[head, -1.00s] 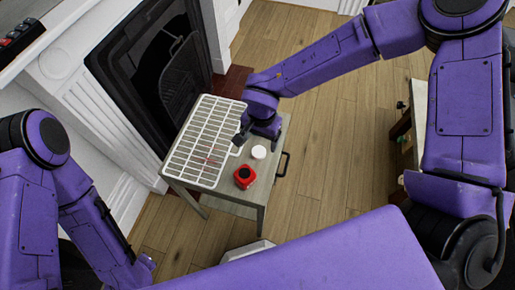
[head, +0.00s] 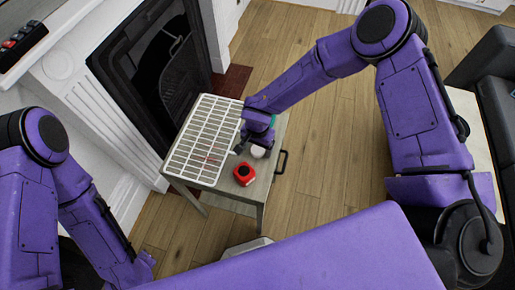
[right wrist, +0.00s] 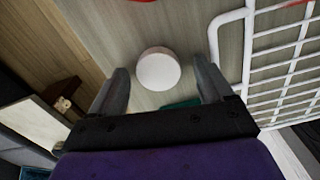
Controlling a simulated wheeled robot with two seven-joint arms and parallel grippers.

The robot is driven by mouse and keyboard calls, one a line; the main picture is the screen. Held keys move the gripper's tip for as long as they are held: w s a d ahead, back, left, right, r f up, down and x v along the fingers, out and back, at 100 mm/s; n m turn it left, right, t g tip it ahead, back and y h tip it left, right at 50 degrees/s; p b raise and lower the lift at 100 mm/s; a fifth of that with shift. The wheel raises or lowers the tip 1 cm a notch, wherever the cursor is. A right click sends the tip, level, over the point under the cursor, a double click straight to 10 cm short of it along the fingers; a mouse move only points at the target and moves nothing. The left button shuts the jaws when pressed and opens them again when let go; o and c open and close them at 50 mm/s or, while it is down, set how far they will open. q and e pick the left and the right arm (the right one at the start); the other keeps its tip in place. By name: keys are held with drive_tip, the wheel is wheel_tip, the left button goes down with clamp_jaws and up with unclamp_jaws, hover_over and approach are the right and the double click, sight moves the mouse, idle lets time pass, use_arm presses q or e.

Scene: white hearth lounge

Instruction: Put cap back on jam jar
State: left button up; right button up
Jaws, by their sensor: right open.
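The white round cap (head: 258,152) lies on the small table (head: 269,172), just behind the red jam jar (head: 244,175). The jar stands upright with a dark top. My right gripper (head: 247,148) is low over the table at the cap. In the right wrist view the white cap (right wrist: 158,69) shows between the two spread fingers (right wrist: 160,78), and neither finger visibly grips it. A red edge of the jar (right wrist: 143,1) shows at the top there. My left arm is at the lower left, and its fingers are not visible.
A white wire rack (head: 202,145) covers the table's left part, close beside my right gripper. A teal thing (right wrist: 181,104) lies by the cap, partly hidden by the gripper. A fireplace (head: 165,70) is behind left. Open wooden floor (head: 325,150) lies to the right.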

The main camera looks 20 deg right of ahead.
sight(257, 149)
drive_tip(key=shift+s, duration=0.15)
drive_tip(key=c, duration=1.1)
drive_tip(key=shift+r, duration=0.15)
drive_tip(key=shift+r, duration=0.2)
wheel_tip(257, 149, up, 3)
drive_tip(key=shift+f, duration=0.1)
drive_tip(key=s+a+r+b, duration=0.1)
drive_tip(key=s+r+b, duration=0.1)
drive_tip(key=s+r, duration=0.7)
drive_tip(key=s, duration=0.5)
drive_tip(key=shift+a+r, duration=0.3)
